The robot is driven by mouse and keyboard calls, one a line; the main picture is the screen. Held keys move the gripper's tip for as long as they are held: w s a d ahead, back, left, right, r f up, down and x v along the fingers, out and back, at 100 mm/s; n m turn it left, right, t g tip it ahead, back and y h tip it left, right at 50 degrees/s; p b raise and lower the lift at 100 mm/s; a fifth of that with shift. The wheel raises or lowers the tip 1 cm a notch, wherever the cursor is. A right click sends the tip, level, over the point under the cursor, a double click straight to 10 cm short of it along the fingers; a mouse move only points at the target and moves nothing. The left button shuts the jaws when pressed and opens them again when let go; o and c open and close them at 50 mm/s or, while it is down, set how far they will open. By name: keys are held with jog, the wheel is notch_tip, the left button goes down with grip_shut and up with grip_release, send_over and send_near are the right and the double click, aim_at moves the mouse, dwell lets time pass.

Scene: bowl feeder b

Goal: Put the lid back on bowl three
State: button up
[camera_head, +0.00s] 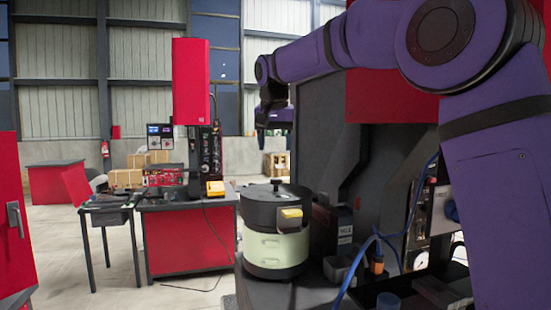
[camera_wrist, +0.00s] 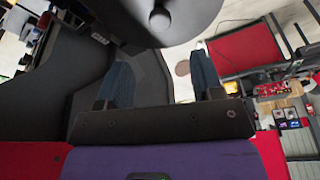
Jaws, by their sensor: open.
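One bowl feeder (camera_head: 274,247) stands on the dark bench, with a pale yellow-green base and a black bowl (camera_head: 258,211) on top. A dark round lid (camera_head: 290,191) with a small knob lies over the bowl's top; whether it is fully seated cannot be told. The lid (camera_wrist: 190,22) and its knob also show at the top of the wrist view. My gripper (camera_head: 273,120) is above the bowl, apart from the lid. In the wrist view my gripper (camera_wrist: 163,75) has its two fingers spread and nothing between them. No number is readable on the bowl.
A dark machine panel (camera_head: 318,140) rises right behind the bowl. A dark box (camera_head: 335,225), hoses and fittings crowd the bench to the right. A yellow block (camera_head: 291,213) sits at the bowl's front. A red workstation (camera_head: 185,240) stands left across open floor.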

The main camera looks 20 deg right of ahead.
jog(key=s+d+n, duration=0.1)
jog(key=s+d, duration=0.3)
jog(key=s, duration=0.7)
jog(key=s+d+f+n, duration=0.1)
jog(key=s+f, duration=0.4)
jog(key=s, duration=0.4)
jog(key=s+d+f+n+t, duration=0.1)
jog(key=s+f, duration=0.4)
jog(key=s, duration=0.4)
jog(key=s+d+f+n+t+y, duration=0.1)
jog(key=s+d+f, duration=0.1)
jog(key=s+f, duration=0.3)
jog(key=shift+s+f, duration=0.15)
jog(key=shift+s, duration=0.95)
jog(key=shift+s+f, duration=0.1)
jog(key=shift+s, duration=0.95)
